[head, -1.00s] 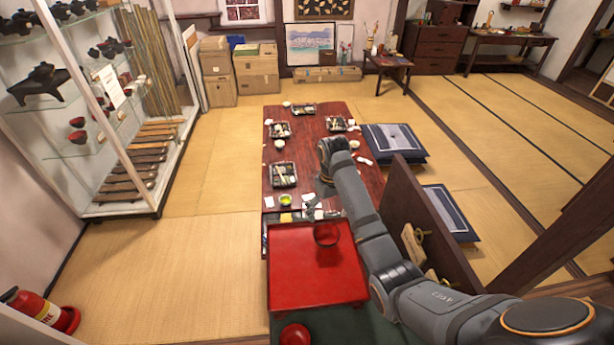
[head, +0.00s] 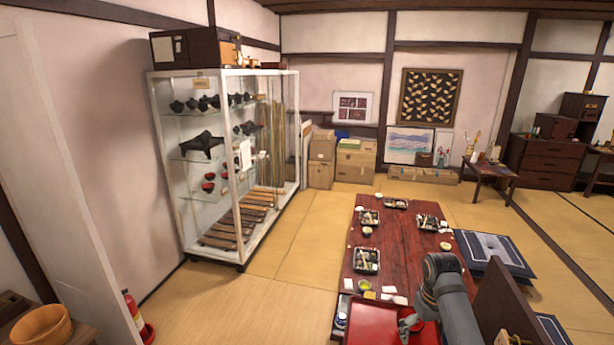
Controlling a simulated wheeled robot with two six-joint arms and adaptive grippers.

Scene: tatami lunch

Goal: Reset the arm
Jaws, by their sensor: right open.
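My right arm comes up from the bottom right of the head view. Its gripper (head: 408,323) hangs over the red tray (head: 364,322) near the bottom edge of the picture and looks open. The fingertips are small and partly lost against a red cup behind them, so I cannot tell whether they touch it. I see nothing held between the fingers. My left arm and gripper are not in view.
The dark red low table (head: 385,240) carries several lunch trays and small cups. A dark wooden panel (head: 500,312) stands right of my arm, beside blue cushions (head: 492,252). A glass cabinet (head: 243,75) stands at left. Tatami between cabinet and table is clear.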

